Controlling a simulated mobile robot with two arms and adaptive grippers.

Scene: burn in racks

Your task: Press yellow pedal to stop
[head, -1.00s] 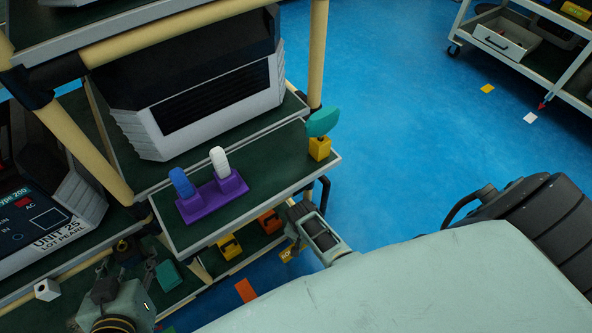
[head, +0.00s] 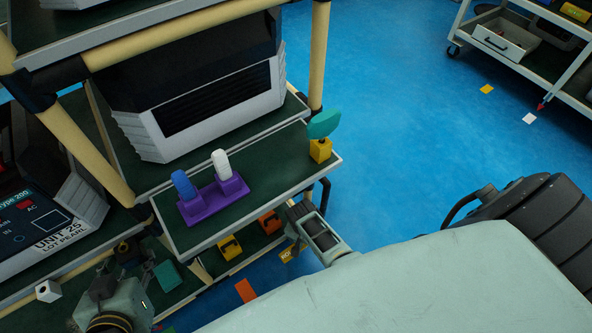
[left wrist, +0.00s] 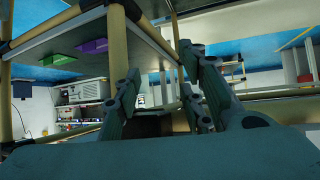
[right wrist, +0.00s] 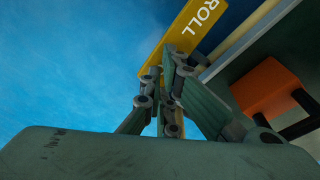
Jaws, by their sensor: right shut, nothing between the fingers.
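A yellow plate lettered "ROLL" (right wrist: 190,32) fills the top of the right wrist view; in the head view a small part of it (head: 287,254) shows beside my right gripper. My right gripper (right wrist: 173,62) is shut and empty, its tips in front of the plate's near end. I cannot tell whether they touch it. A yellow block with a dark opening (head: 230,247) sits on the lower shelf, left of an orange one (head: 269,222). I cannot tell which yellow part is the pedal. My left gripper (left wrist: 162,68) is open and empty by the rack's left side.
The rack's green shelf (head: 280,155) holds a purple base (head: 213,207) with blue and white rockers, and a teal paddle on a yellow block (head: 320,150). A dark loop handle (head: 324,192) sticks out near my right arm. Blue floor (head: 400,120) is free to the right.

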